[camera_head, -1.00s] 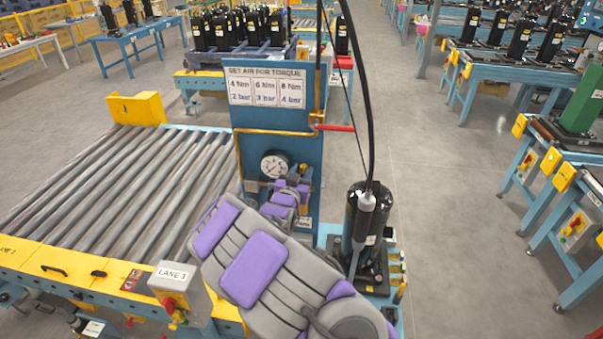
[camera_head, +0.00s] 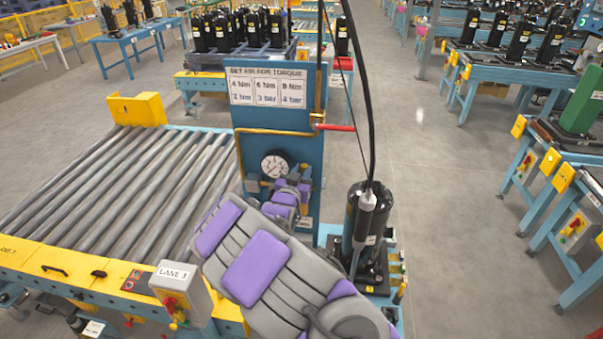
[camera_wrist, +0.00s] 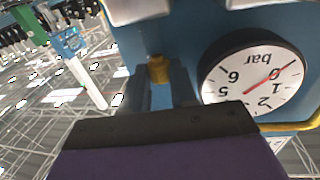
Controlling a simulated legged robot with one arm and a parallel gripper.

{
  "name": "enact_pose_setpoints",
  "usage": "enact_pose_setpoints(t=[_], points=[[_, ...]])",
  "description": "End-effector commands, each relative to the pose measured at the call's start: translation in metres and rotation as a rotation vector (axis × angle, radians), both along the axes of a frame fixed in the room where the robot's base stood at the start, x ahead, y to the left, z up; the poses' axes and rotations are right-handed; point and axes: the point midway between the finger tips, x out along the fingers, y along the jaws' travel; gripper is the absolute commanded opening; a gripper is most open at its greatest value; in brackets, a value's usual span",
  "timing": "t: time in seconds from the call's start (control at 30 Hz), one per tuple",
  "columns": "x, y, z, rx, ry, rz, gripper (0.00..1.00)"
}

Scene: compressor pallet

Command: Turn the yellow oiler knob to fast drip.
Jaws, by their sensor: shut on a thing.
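The yellow oiler knob (camera_wrist: 158,68) shows in the wrist view as a small yellow-brown piece between my fingertips, in front of the blue panel. My gripper (camera_wrist: 160,90) is shut on it, one dark finger on each side. The knob's far end and any drip marking cannot be read. In the head view my gripper (camera_head: 291,186) is at the blue panel (camera_head: 270,120), just right of and below the round gauge. My own arm hides the knob there.
The pressure gauge (camera_wrist: 255,75) is close beside my fingers, its face upside down in the wrist view. A red-handled lever (camera_head: 334,127) sticks out at the panel's right edge. A black compressor (camera_head: 353,215) stands right of my arm; a roller conveyor (camera_head: 110,185) lies left.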

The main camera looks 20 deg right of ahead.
Motion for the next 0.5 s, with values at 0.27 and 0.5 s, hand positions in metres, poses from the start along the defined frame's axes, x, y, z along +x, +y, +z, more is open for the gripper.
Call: enact_pose_setpoints(t=[0.27,0.5], points=[[-0.0012,-0.0015,-0.0005,-0.006,-0.003,0.09,0.0],[-0.0035,-0.0057,0.0024,-0.003,-0.002,0.242,0.0]])
